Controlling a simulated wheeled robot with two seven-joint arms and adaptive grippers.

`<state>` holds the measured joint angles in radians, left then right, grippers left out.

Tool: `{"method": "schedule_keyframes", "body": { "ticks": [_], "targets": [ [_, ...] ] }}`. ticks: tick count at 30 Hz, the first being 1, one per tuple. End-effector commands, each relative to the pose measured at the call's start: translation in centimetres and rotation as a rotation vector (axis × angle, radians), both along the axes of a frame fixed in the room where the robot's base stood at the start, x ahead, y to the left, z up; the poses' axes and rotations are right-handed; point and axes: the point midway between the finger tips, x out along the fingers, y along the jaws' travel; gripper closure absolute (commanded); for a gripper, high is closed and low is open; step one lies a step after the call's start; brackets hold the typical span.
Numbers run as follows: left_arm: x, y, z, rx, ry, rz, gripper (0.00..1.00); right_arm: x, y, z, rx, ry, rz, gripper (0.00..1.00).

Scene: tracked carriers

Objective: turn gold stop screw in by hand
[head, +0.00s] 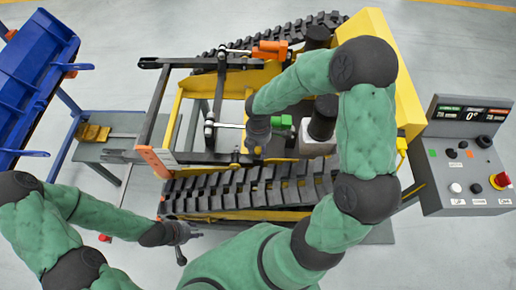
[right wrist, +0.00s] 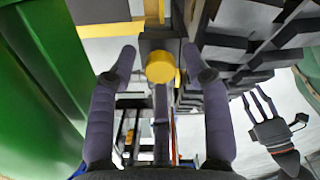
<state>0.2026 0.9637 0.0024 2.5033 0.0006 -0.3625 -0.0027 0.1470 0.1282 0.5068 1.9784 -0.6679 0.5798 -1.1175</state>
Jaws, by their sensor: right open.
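The gold stop screw (right wrist: 160,67) shows in the right wrist view as a round gold head at the end of a dark block. My right gripper (right wrist: 159,56) is open, with one finger on each side of the screw head and a visible gap on both sides. In the head view my right gripper (head: 256,142) points down over the tracked carrier (head: 222,202), and the screw cannot be made out there. My left gripper (head: 188,243) has its fingers apart and is empty, in front of the near track. It also shows in the right wrist view (right wrist: 258,103).
A control box (head: 465,165) with a red knob stands at the right. A blue tipping bed (head: 35,85) is at the left, beside a low table (head: 110,150) with a yellow-brown item. A green part (right wrist: 35,100) is close on the wrist view's left; track pads (right wrist: 255,50) are on its right.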

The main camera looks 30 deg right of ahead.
Motion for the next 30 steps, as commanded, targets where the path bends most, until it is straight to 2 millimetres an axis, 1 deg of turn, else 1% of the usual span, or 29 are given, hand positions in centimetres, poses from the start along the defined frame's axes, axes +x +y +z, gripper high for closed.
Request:
{"method": "schedule_keyframes", "body": {
  "ticks": [1, 2, 3, 5, 10, 13, 21, 30],
  "targets": [
    [0.0, 0.0, 0.0, 0.0, 0.0, 0.0, 0.6, 0.0, 0.0, 0.0, 0.0, 0.0, 0.0, 0.57],
    [0.0, 0.0, 0.0, 0.0, 0.0, 0.0, 0.6, 0.0, 0.0, 0.0, 0.0, 0.0, 0.0, 0.65],
    [0.0, 0.0, 0.0, 0.0, 0.0, 0.0, 0.6, 0.0, 0.0, 0.0, 0.0, 0.0, 0.0, 0.76],
    [0.0, 0.0, 0.0, 0.0, 0.0, 0.0, 0.6, 0.0, 0.0, 0.0, 0.0, 0.0, 0.0, 0.93],
    [0.0, 0.0, 0.0, 0.0, 0.0, 0.0, 0.6, 0.0, 0.0, 0.0, 0.0, 0.0, -0.004, 0.95],
    [0.0, 0.0, -0.6, 0.0, 0.0, 0.0, 0.6, 0.0, 0.0, -0.1, 0.0, -0.002, -0.061, 0.95],
    [0.0, 0.0, -2.7, 0.0, 0.0, 0.0, 0.6, 0.0, 0.0, -0.3, 0.0, -0.002, -0.41, 0.95],
    [0.0, 0.0, -4.6, 0.0, 0.0, 0.0, 0.6, 0.0, 0.0, -0.2, 0.001, -0.002, -0.77, 0.95]
  ]
}}
